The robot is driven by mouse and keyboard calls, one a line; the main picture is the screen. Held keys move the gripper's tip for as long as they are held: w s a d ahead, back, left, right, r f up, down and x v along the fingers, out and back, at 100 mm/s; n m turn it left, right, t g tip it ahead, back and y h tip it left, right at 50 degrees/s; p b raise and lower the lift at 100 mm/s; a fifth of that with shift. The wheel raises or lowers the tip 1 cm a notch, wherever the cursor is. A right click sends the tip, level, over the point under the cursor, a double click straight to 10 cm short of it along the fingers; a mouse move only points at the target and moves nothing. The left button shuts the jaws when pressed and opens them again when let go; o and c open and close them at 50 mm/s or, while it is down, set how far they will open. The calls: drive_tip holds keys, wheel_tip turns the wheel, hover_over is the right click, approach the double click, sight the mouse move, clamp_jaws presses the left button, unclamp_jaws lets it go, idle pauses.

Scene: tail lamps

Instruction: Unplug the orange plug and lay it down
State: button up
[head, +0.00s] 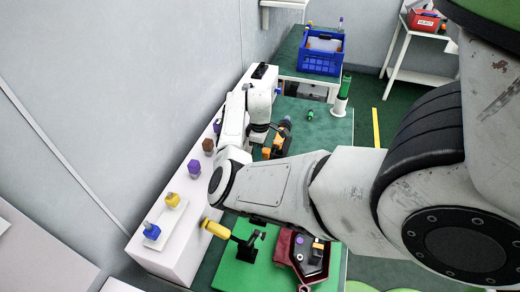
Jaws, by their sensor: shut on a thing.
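My arm reaches in from the right, bends at a white elbow and runs back to a white wrist over the green bench. My gripper (273,144) is small and dark below that wrist, partly hidden by my arm. It is shut on a small orange block, which looks like the orange plug (267,153). A dark part with another orange patch and a grey tip (286,119) stands close beside it. The picture is too small to show whether the plug is still in a socket.
A white ledge along the wall carries a blue piece (152,231), a yellow piece (172,199), a purple piece (193,167) and a brown one. In front are a yellow cylinder (216,229) and a dark red tray (283,245). A blue crate (320,53) stands behind.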

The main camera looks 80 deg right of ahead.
sight(268, 151)
drive_tip(key=c, duration=0.3)
drive_tip(key=shift+c, duration=0.2)
drive_tip(key=shift+s, duration=0.2)
drive_tip(key=shift+s+a+p, duration=0.1)
drive_tip(key=shift+s+p, duration=0.45)
drive_tip(key=shift+p, duration=0.25)
drive_tip(key=shift+s+a+p, duration=0.1)
drive_tip(key=shift+s+p, duration=0.55)
drive_tip(key=shift+s, duration=0.15)
drive_tip(key=shift+s+a+p, duration=0.1)
drive_tip(key=shift+s+p, duration=0.65)
drive_tip(key=shift+s, duration=0.25)
